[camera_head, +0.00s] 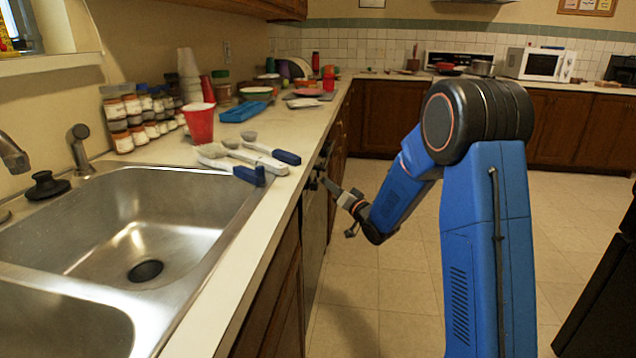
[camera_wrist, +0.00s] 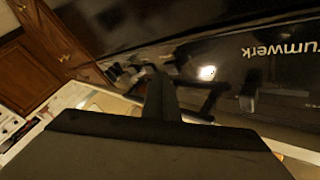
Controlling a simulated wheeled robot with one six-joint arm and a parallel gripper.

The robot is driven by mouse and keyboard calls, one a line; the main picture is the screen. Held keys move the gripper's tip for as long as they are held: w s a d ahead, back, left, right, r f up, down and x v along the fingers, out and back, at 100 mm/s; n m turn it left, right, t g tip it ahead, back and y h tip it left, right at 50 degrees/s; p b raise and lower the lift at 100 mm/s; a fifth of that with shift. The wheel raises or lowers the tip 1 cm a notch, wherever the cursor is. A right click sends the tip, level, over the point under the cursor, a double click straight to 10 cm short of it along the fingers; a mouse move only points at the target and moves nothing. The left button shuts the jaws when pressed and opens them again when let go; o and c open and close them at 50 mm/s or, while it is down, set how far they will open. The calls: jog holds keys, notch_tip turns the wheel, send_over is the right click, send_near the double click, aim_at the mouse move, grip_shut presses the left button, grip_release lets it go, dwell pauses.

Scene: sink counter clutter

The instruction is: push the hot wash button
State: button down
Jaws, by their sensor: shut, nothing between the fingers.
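The dishwasher (camera_head: 314,222) is built in under the counter, its front seen at a steep angle in the head view. In the wrist view its glossy dark front (camera_wrist: 230,60) fills the upper right, with part of a brand name in light letters and a bright reflection. My gripper (camera_head: 324,182) is shut and empty, pointing left at the upper part of the dishwasher front. In the wrist view its dark fingers (camera_wrist: 157,80) reach toward the dark front. I cannot tell whether they touch it. I cannot make out the hot wash button in either view.
The counter edge (camera_head: 262,234) runs above the dishwasher. Brushes with blue handles (camera_head: 284,157), a red cup (camera_head: 199,122) and several spice jars (camera_head: 122,140) stand or lie on the counter. A steel sink (camera_head: 140,235) is at left. The tiled floor (camera_head: 385,290) is clear.

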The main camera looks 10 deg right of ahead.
jog(key=shift+w+a, duration=0.15)
jog(key=shift+a, duration=0.2)
jog(key=shift+a, duration=0.1)
dwell(0.5)
jog(key=shift+d, duration=0.5)
jog(key=shift+s, duration=0.2)
jog(key=s+d, duration=0.1)
jog(key=d, duration=0.4)
jog(key=shift+s+d, duration=0.4)
